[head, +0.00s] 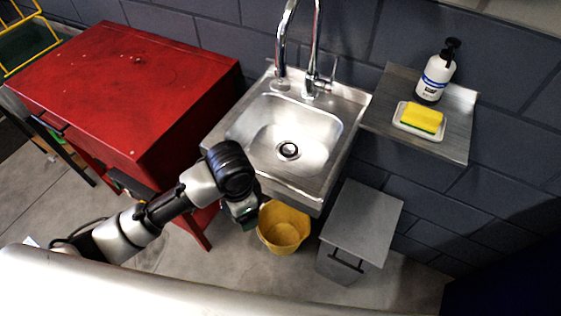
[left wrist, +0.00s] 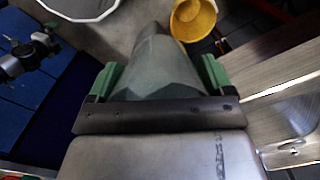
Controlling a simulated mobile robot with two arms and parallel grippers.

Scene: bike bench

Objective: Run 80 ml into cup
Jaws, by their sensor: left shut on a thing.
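My left gripper (head: 246,216) hangs in front of the sink's front edge, near the yellow bucket. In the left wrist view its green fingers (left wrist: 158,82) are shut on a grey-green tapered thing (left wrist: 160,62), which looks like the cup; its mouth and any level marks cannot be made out. In the head view the held thing is mostly hidden by the gripper. The steel sink (head: 325,135) is empty, with a dark drain (head: 289,150). A chrome tap (head: 280,50) rises behind the basin, with a lever (head: 325,82) at its right. No water stream shows.
A red cabinet (head: 110,85) stands left of the sink. A yellow bucket (head: 284,228) is on the floor below it. A grey cabinet (head: 362,222) stands to the right. A wall shelf (head: 455,115) holds a soap bottle (head: 436,75) and a yellow sponge (head: 422,118) on a dish.

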